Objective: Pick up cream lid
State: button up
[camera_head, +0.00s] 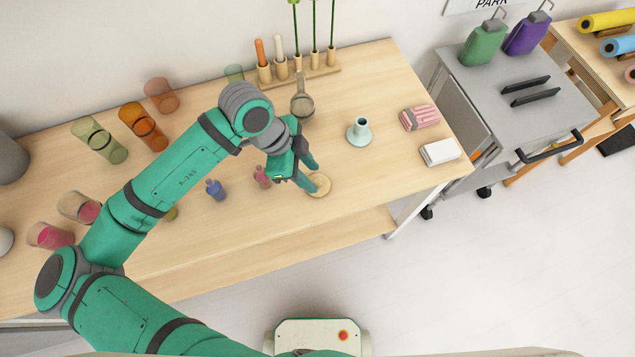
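A round cream-tan disc, which looks like the cream lid (322,189), lies near the front edge of the wooden table. My gripper (313,178) is over it, pointing down and to the right. The two green fingers are spread apart. The fingertips overlap the lid's left and upper part in the head view. I cannot tell whether they touch it. Part of the lid is hidden behind the fingers.
A small pink bottle (262,177) stands close left of my gripper, with a blue bottle (215,189) further left. A pale teal vase (359,132) and a metal ladle (302,106) are behind.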

aim_at(318, 184)
jog(key=shift+x, duration=1.35)
jog(key=shift+d, duration=0.15)
jog(key=shift+r, duration=0.1)
jog(key=shift+c, duration=0.6)
grip_shut()
